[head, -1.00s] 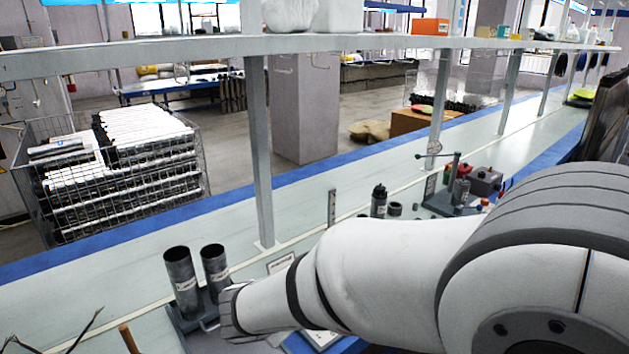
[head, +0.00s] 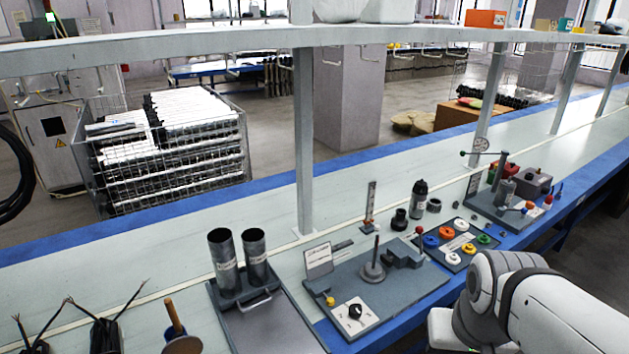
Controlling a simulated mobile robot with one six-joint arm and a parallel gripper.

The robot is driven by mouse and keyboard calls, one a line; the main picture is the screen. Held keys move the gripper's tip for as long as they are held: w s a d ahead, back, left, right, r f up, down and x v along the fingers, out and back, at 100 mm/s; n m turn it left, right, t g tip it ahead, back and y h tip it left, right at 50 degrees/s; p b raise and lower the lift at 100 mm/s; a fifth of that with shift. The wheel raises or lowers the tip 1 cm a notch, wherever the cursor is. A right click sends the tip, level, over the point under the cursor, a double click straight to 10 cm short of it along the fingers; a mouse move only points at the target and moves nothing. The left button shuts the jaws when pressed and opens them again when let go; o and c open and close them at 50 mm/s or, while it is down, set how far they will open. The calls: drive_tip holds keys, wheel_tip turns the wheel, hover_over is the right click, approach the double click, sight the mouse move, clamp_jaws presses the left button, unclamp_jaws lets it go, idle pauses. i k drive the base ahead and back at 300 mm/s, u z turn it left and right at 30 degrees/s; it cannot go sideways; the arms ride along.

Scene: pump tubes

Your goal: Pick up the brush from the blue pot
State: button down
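A wooden handle (head: 174,314) stands up at the bottom edge of the head view, left of the middle. It rises beside or from a brown round top (head: 183,346), which is cut off by the frame edge. My arm is at the lower right, well away from the handle. My gripper is not in view.
Two dark tubes (head: 224,261) stand in a grey tray (head: 262,318) right of the handle. Black cable bundles (head: 104,335) lie to its left. A grey fixture plate (head: 408,293) and a board of coloured rings (head: 459,243) sit further right. A shelf post (head: 304,140) rises behind the tubes.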

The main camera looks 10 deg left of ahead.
sight(168, 301)
drive_tip(key=u, duration=1.6)
drive_tip(key=k, duration=0.45)
drive_tip(key=u, duration=0.15)
drive_tip(key=i, duration=0.5)
drive_tip(key=u, duration=0.1)
